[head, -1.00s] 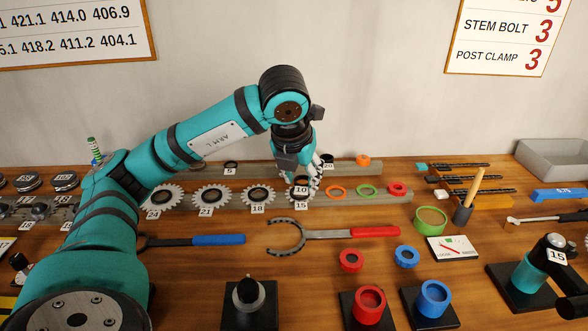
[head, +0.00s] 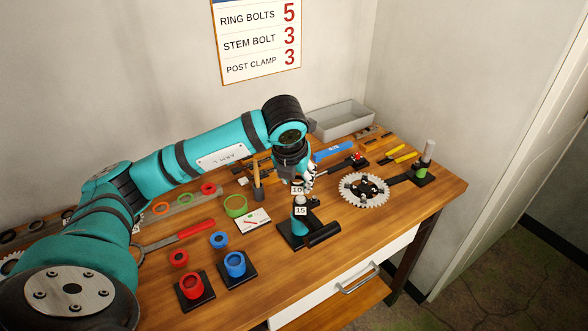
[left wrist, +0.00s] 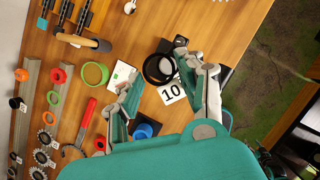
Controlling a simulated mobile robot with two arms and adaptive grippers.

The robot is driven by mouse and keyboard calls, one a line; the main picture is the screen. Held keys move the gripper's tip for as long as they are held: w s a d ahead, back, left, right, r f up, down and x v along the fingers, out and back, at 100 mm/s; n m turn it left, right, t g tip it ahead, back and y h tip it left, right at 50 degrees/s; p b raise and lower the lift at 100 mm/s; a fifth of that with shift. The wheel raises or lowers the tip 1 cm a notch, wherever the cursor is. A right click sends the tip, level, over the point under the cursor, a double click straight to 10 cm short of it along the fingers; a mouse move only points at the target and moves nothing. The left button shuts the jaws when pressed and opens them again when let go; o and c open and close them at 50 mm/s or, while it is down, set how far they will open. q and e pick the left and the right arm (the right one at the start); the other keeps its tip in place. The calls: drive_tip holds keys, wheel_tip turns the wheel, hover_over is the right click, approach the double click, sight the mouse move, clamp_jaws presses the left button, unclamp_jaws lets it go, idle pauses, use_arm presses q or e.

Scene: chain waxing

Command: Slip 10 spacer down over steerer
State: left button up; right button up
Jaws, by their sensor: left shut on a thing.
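The 10 spacer (head: 297,184) is a small dark ring with a white "10" tag. My left gripper (head: 301,178) is shut on it. In the left wrist view the black ring (left wrist: 158,70) sits between the fingertips of the left gripper (left wrist: 157,68), its tag hanging beside it. The steerer (head: 300,200) stands just below in the head view, on the teal fork stand with a black base, a "15" tag in front of it. The spacer appears above the steerer top; whether they touch is unclear. My right gripper is not in view.
A toothed chainring (head: 365,190) lies to the right of the stand. Red (head: 191,285) and blue (head: 234,264) cups stand on black bases at left front. A green ring (head: 236,206) and a white card with a gauge (head: 252,220) lie to the left. A grey bin (head: 342,121) stands behind.

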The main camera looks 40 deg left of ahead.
sight(300, 199)
use_arm(q)
drive_tip(key=shift+w+d, duration=0.25)
drive_tip(key=shift+d, duration=0.2)
drive_tip(key=shift+a+f+b, duration=0.2)
drive_tip(key=shift+f+b, duration=0.2)
drive_tip(key=shift+f, duration=0.5)
drive_tip(key=shift+f+b, duration=0.5)
drive_tip(key=shift+f, duration=0.65)
drive_tip(key=shift+d+f+b, duration=0.1)
drive_tip(key=shift+f+b, duration=0.1)
drive_tip(key=shift+b, duration=0.6)
drive_tip(key=shift+f+b, duration=0.4)
drive_tip(key=shift+b, duration=0.2)
idle(0.3)
drive_tip(key=o, duration=0.8)
